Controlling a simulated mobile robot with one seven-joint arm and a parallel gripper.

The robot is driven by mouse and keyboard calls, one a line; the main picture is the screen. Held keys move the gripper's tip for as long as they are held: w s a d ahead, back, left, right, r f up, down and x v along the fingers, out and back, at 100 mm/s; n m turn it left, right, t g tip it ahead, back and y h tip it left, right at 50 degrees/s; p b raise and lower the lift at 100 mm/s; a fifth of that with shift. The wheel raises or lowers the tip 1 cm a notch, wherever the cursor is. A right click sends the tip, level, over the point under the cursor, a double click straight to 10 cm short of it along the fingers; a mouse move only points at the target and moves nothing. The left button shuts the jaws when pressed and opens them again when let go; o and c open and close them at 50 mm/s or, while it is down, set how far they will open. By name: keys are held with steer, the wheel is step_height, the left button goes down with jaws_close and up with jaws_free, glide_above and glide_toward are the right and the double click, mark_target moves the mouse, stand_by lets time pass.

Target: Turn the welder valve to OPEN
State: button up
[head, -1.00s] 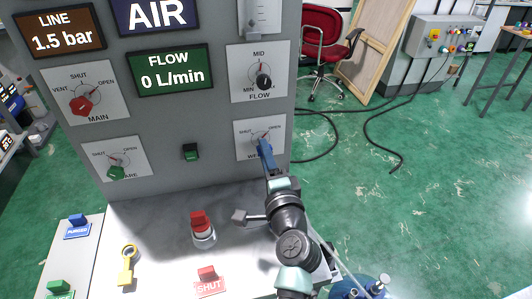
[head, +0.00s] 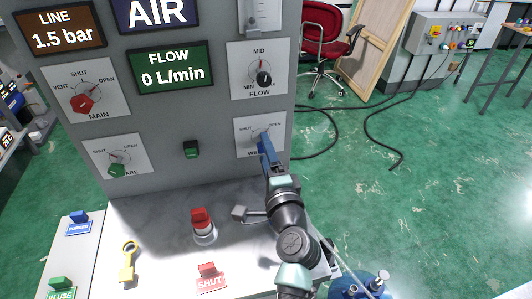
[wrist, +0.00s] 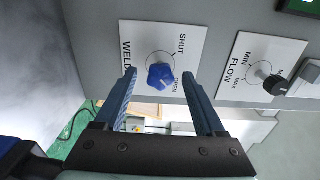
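The welder valve is a blue knob (wrist: 160,76) on a white plate (wrist: 136,32) marked WELD, SHUT and OPEN in the wrist view. In the head view its plate (head: 245,126) is at the lower right of the grey panel, and my gripper hides most of the knob. My gripper (wrist: 159,74) is open, with one finger on each side of the knob in the wrist view. Gaps show between the knob and both fingers. I cannot tell how far the fingertips reach along the knob or exactly which way it points.
The FLOW knob (head: 263,78) is just above the welder plate. A red MAIN knob (head: 82,103) and a green SPARE knob (head: 116,170) are on the left. A red button (head: 201,218) and a SHUT sign (head: 209,279) stand on the shelf. The FLOW display (head: 170,67) reads 0 L/min.

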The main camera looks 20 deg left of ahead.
steer(key=b+v, duration=0.1)
steer(key=v, duration=1.2)
steer(key=w+d+r+n+t+h+p, duration=0.15)
steer(key=r+n, duration=0.25)
steer(key=r, duration=0.9)
steer(key=w+d+r+n+t+h+p, duration=0.1)
steer(key=d+r+n+t, duration=0.2)
steer(key=r, duration=0.9)
steer(key=s+d+r+n+t+h+p, duration=0.1)
steer(key=s+d+r+t+h, duration=0.1)
steer(key=r, duration=0.6)
steer(key=s+d+r+n+t+h, duration=0.2)
steer(key=s+r, duration=0.3)
steer(key=r, duration=0.3)
steer(key=s+d+r+n+t+h+p, duration=0.1)
steer(key=s+r+t+h, duration=0.2)
steer(key=r, duration=0.5)
steer(key=shift+s+d+r+t+p, duration=0.35)
steer(key=shift+s+d+t, duration=0.1)
steer(key=shift+s, duration=0.2)
